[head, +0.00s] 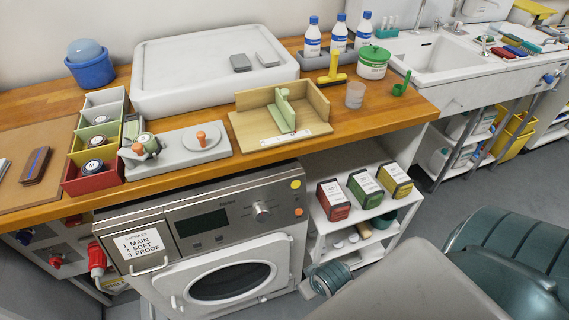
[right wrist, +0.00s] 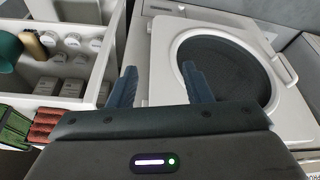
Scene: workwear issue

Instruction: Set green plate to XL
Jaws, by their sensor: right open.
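The green plate (head: 285,108) stands upright in a wooden fixture (head: 312,98) on the counter. It runs from the back wall to the front, near the middle of the base. A white marked strip (head: 282,140) lies along the fixture's front edge, below the plate; its size letters are too small to read. In the right wrist view my right gripper (right wrist: 158,72) is open with nothing between its fingers. It is in front of the washing machine and shelf, away from the plate. The plate is not in that view. My left gripper is in neither view.
Left of the fixture are a grey plate with orange knobs (head: 204,142) and coloured bins (head: 88,180). A clear cup (head: 355,94), yellow tool (head: 333,70) and green-lidded tub (head: 373,64) stand behind and right. The washing machine (head: 205,240) and white shelf (head: 350,218) are below.

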